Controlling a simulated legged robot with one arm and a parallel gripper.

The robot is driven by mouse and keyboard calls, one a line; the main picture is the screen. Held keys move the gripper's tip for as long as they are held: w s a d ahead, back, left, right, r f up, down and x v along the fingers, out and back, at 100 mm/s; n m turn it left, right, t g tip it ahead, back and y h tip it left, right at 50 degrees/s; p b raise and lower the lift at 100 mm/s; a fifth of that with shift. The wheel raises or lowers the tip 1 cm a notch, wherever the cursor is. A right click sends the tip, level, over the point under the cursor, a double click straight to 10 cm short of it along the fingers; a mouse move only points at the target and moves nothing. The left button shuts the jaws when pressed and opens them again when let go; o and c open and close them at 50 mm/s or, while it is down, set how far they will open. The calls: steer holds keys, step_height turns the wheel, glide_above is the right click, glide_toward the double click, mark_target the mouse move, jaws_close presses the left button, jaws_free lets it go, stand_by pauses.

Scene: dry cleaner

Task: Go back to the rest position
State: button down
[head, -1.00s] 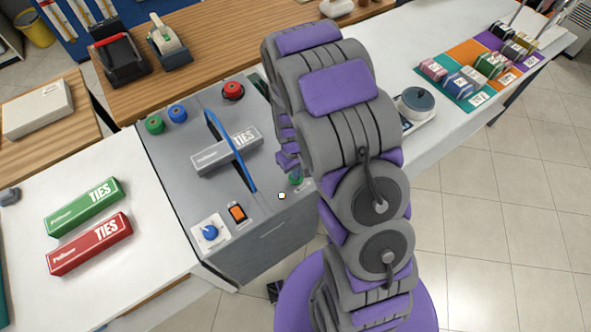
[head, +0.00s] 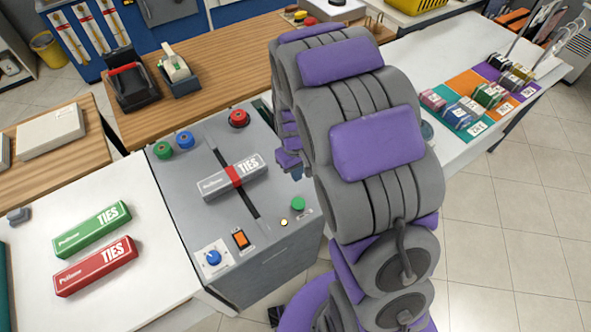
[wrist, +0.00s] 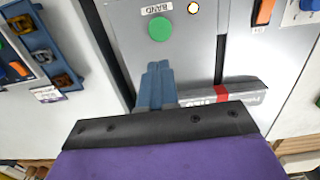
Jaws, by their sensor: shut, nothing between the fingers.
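My arm rises through the middle of the head view and hides part of the machine and counter. My gripper shows in the wrist view (wrist: 157,88), its blue-grey fingers together and empty, over the grey banding machine (wrist: 190,60). They are apart from the green button (wrist: 160,28), which sits by a "BAND" label. In the head view the machine (head: 190,240) carries a grey TIES box (head: 215,186) with a red band (head: 234,177) around its middle. The green button (head: 298,203) is in sight there, beside a small lit lamp (head: 284,222).
Green (head: 92,228) and red (head: 95,266) TIES boxes lie on the white counter at left. The machine also has a red knob (head: 239,118), an orange switch (head: 240,239) and a blue knob (head: 213,257). Coloured mats with spools (head: 488,95) are at right. Open tiled floor lies at lower right.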

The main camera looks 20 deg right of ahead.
steer(key=s+r+m, duration=0.1)
steer(key=s+r, duration=0.4)
steer(key=s, duration=0.4)
steer(key=s+r+m+g, duration=0.1)
steer(key=s+r, duration=0.5)
steer(key=s, duration=0.3)
steer(key=s+r+m, duration=0.1)
steer(key=s+r, duration=0.5)
steer(key=s, duration=0.4)
steer(key=shift+d+r+m, duration=0.2)
steer(key=shift+r+m, duration=0.05)
steer(key=shift+m, duration=0.05)
steer(key=shift+w, duration=0.1)
stand_by(2.7)
